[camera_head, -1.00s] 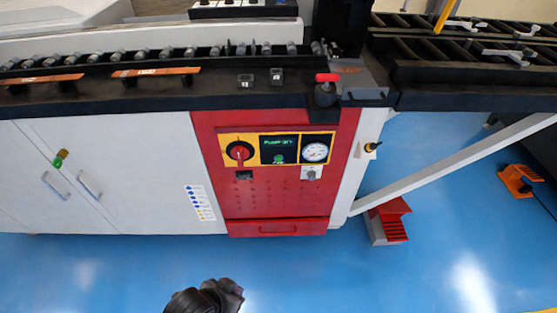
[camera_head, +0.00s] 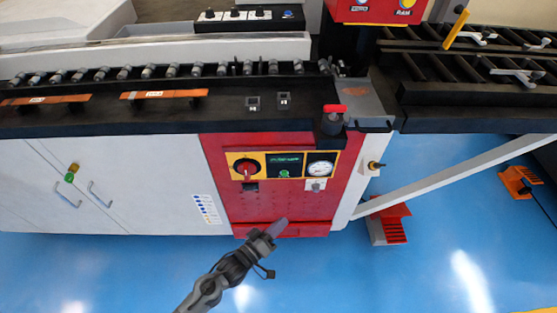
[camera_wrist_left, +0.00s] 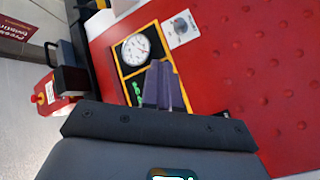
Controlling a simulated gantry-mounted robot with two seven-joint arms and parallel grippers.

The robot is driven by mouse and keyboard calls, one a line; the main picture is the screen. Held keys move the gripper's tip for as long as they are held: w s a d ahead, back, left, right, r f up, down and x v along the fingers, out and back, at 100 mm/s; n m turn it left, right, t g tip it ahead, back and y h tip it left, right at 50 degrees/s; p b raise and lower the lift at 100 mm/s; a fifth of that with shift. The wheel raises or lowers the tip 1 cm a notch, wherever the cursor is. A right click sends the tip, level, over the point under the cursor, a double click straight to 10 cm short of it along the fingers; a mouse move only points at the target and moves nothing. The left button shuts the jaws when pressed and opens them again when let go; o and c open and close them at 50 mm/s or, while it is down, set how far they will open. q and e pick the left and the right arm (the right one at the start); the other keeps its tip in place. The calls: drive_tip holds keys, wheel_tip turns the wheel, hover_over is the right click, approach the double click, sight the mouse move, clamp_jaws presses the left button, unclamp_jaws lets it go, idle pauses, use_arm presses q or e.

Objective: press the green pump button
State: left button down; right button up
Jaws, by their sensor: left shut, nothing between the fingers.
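The green pump button (camera_head: 284,174) sits under a small dark display with green text on the yellow-framed panel of the red cabinet. The display text is too small to read surely. A red rotary switch (camera_head: 246,168) is left of it and a round gauge (camera_head: 320,169) right of it. My left gripper (camera_head: 278,228) is shut and empty, below the button and in front of the cabinet's lower part, apart from the panel. In the left wrist view its fingers (camera_wrist_left: 163,88) point toward the panel, beside the green marks, partly covering the panel. My right gripper is not in view.
A black worktop (camera_head: 110,117) with rollers and copper bars runs above the cabinet. A black post with a red top (camera_head: 333,120) stands above the panel. A white diagonal brace (camera_head: 450,175) and red foot pedal (camera_head: 390,222) are at the right. Blue floor in front is clear.

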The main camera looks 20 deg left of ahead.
sight(284, 174)
use_arm(q)
drive_tip(key=w+r, duration=0.1)
drive_tip(key=r, duration=0.2)
drive_tip(key=w+r, duration=0.1)
drive_tip(key=shift+w+r+p, duration=0.3)
drive_tip(key=shift+w, duration=0.05)
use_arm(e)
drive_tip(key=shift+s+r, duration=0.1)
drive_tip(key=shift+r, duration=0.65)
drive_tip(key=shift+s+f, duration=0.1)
use_arm(q)
drive_tip(key=w+a+b, duration=0.3)
drive_tip(key=w+b, duration=0.1)
drive_tip(key=w, duration=0.3)
drive_tip(key=shift+w+a, duration=0.35)
drive_tip(key=shift+w, duration=0.05)
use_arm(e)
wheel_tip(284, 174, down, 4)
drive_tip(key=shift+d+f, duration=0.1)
